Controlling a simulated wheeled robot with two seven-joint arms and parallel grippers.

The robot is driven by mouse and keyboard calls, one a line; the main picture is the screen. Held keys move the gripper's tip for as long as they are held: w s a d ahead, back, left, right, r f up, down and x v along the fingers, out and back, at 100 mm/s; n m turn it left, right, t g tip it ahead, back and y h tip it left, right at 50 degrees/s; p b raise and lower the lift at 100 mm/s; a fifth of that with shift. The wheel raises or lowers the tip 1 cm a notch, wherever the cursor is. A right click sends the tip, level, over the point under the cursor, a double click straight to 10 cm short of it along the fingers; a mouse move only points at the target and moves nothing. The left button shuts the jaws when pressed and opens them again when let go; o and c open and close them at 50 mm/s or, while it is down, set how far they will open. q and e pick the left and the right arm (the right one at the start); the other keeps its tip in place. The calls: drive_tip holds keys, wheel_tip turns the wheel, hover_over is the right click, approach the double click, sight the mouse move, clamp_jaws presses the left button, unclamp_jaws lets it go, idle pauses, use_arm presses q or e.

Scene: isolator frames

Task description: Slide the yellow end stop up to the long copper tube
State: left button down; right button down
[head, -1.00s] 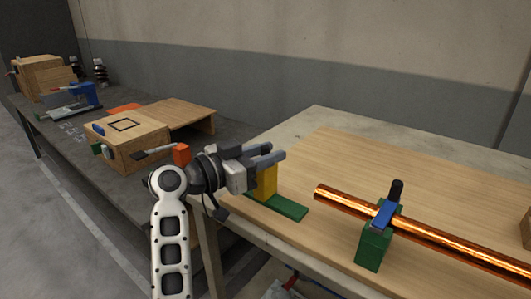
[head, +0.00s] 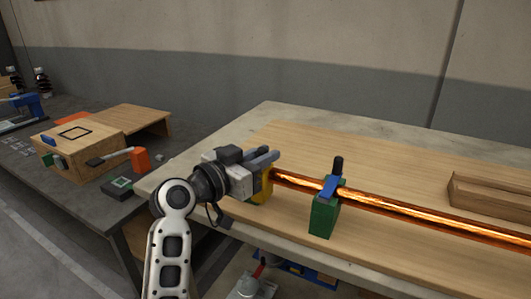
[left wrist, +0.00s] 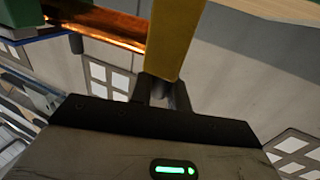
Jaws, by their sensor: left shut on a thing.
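The yellow end stop (head: 264,190) stands on the wooden board, partly hidden by my left gripper (head: 270,158). My left gripper is shut on the upper part of the stop. In the left wrist view the yellow stop (left wrist: 178,40) rises between the fingers. The long copper tube (head: 400,213) lies across the board, and its left end is at the stop. In the left wrist view the tube (left wrist: 110,28) runs up to the stop's left edge with no clear gap; I cannot tell if they touch. My right gripper is not in view.
A green support (head: 323,216) with a blue strap (head: 329,187) and dark knob holds the tube just right of the stop. A wooden box (head: 85,140) stands on the dark bench at the left. The board's front is clear.

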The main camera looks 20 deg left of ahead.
use_arm(q)
drive_tip(key=c, duration=1.4)
unclamp_jaws()
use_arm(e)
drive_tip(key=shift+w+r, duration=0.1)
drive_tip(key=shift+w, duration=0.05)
use_arm(q)
drive_tip(key=b+v, duration=0.2)
drive_tip(key=v, duration=1.4)
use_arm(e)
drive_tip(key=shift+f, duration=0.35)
